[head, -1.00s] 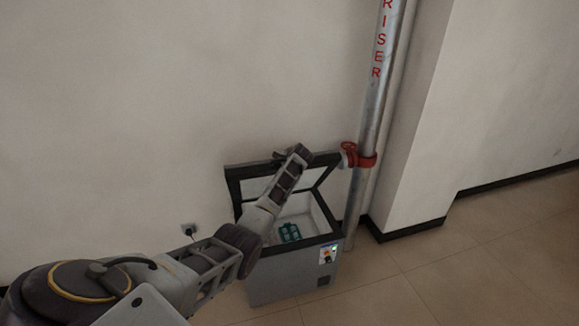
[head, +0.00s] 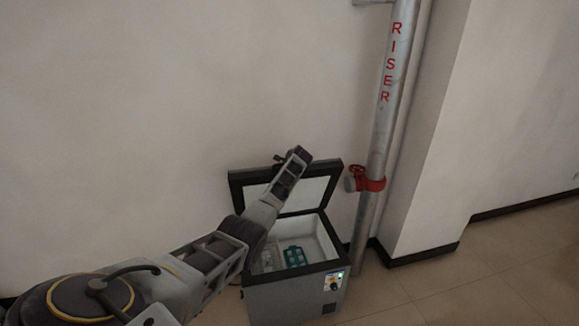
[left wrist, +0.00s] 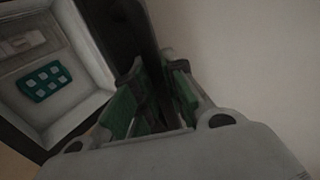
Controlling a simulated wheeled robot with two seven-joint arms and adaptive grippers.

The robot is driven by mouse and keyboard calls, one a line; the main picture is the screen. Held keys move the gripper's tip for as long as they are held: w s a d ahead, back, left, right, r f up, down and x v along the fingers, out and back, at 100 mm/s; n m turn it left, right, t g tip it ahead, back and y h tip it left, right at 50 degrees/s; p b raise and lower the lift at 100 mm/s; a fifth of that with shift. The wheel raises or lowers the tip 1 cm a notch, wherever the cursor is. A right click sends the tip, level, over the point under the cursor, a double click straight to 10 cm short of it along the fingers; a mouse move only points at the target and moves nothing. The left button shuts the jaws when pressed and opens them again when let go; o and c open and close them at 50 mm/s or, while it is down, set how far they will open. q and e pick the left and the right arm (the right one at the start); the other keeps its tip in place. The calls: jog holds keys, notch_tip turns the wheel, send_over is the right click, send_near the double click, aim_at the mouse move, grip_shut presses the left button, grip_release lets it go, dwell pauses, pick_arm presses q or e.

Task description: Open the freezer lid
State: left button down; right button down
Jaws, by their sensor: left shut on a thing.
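The chest freezer (head: 290,296) stands on the floor by the wall, a small grey box with a dark rim. Its lid (head: 318,191) is raised, dark-edged with a pale inner face, tilted up at the wall side. My left gripper (head: 279,159) is at the lid's upper edge; my wrist partly hides it in the head view. In the left wrist view, the green-padded fingers of the left gripper (left wrist: 155,98) are shut on the dark lid edge (left wrist: 143,35), one on each side. My right gripper is not in view.
Inside the freezer lie a teal tray (head: 295,257) and a pale item (head: 270,260). A metal riser pipe (head: 385,125) with a red valve (head: 368,180) stands right of the freezer, near a wall corner. The tiled floor (head: 440,285) at right is clear.

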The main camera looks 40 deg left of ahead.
pick_arm(q)
jog(key=shift+r, duration=0.1)
jog(key=c, duration=1.5)
grip_release()
jog(key=shift+o, duration=0.2)
jog(key=shift+d, duration=0.1)
jog(key=v, duration=1.2)
